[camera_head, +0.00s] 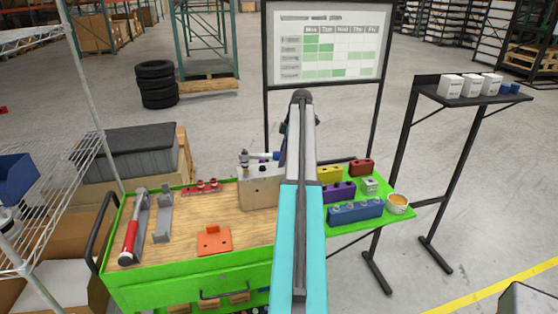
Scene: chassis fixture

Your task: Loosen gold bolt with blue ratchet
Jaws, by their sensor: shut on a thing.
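A blue and silver ratchet (262,156) lies level over the top of the grey-beige chassis block (261,193). Its head end is at the block's left, over a small upright piece (245,160) that may be the bolt or a socket; no gold colour can be made out there. The ratchet's right end runs to my gripper (282,153), which is mostly hidden behind my own arm. My gripper is shut on the ratchet's handle end. The fingertips are too small and covered to see clearly.
The block stands on a green cart with a wooden top (185,250). A red-handled tool (130,238), grey bracket (162,218), red rail (202,188) and orange plate (213,241) lie left. A blue block (355,213), purple block (338,192) and bowl (397,204) stand right.

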